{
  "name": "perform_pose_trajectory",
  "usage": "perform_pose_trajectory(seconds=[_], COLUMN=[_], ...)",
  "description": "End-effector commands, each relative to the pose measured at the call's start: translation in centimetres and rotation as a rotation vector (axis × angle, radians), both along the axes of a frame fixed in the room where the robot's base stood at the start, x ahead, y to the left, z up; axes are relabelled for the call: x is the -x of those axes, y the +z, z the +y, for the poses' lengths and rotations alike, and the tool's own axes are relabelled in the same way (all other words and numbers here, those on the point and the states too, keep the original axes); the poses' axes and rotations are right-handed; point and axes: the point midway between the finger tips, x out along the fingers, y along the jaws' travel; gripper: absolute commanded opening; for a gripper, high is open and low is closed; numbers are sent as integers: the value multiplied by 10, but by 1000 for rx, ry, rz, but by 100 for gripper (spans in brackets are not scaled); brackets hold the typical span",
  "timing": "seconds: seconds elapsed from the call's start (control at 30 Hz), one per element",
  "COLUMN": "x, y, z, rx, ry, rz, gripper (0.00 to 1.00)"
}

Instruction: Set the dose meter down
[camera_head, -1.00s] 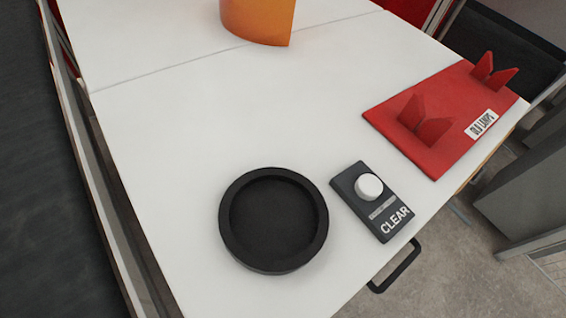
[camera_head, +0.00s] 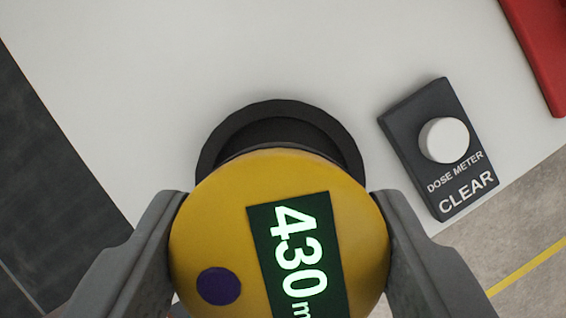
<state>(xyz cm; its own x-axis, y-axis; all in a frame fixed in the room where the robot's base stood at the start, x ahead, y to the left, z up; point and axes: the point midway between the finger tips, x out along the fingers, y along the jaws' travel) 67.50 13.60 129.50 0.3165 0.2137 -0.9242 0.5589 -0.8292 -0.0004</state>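The dose meter (camera_head: 215,225) is a round yellow body with a dark purple button and a lit green display reading "430", its unit cut off by the lower edge. My gripper (camera_head: 280,202) has a grey finger against each side of it. The black round dish (camera_head: 208,160) lies on the white table beyond the meter. The meter covers the dish's near part. I cannot tell how high the meter is above it.
A dark box (camera_head: 410,125) with a white knob, labelled "DOSE METER CLEAR", lies right of the dish near the table edge. Part of a red plate (camera_head: 545,50) shows at top right. The white tabletop (camera_head: 200,60) beyond the dish is clear.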

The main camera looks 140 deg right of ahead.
Motion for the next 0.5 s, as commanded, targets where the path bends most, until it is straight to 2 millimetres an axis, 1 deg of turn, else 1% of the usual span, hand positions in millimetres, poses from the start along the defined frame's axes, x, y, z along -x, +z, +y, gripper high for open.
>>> perform_pose_trajectory(seconds=[0.03,0.27,0.4,0.5], x=[1,0,0,0], y=[-7,-25,-44,-53], z=[0,0,0,0], rx=[0,0,0,0], ry=[0,-1,-1,0], rz=[0,0,1,0], gripper=[22,22,22,22])
